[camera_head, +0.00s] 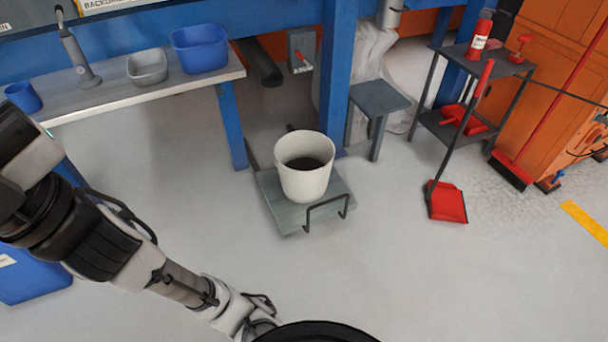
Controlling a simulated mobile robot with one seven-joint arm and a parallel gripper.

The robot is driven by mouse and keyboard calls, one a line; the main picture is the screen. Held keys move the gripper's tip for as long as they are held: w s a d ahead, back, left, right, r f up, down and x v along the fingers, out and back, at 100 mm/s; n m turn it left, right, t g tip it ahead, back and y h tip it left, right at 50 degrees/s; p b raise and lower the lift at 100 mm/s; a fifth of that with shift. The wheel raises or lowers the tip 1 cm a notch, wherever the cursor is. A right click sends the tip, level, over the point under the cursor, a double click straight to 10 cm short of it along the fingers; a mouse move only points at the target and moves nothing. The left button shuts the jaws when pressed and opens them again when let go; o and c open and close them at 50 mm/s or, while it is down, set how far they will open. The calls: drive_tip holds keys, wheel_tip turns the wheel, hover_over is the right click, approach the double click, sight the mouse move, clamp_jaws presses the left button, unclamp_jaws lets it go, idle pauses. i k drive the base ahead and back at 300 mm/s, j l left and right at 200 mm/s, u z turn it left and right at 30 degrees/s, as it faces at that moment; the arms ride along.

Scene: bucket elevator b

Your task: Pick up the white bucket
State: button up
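The white bucket (304,182) stands upright on a low grey-green platform (282,216) in the middle of the camera_head view. Its top is open and something dark shows inside. A dark bar handle stands at the platform's front right edge, close to the bucket but on the platform. My arm comes in from the left edge and runs down to the bottom middle, in front of and below the platform. My gripper is not clearly visible; the arm's end is cut off by the bottom edge. Nothing of mine touches the bucket.
A workbench (135,98) with blue and grey bins is at upper left. A blue post (337,75) stands right behind the bucket. A small grey stool (379,98), a dark shelf (452,130) and a red dustpan (447,203) are to the right. The front floor is clear.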

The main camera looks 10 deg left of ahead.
sight(303, 161)
drive_tip(key=i+j+z, duration=0.35)
drive_tip(key=i+j, duration=0.2)
drive_tip(key=i, duration=0.2)
drive_tip(key=i+j+z, duration=0.35)
drive_tip(key=i+j, duration=0.35)
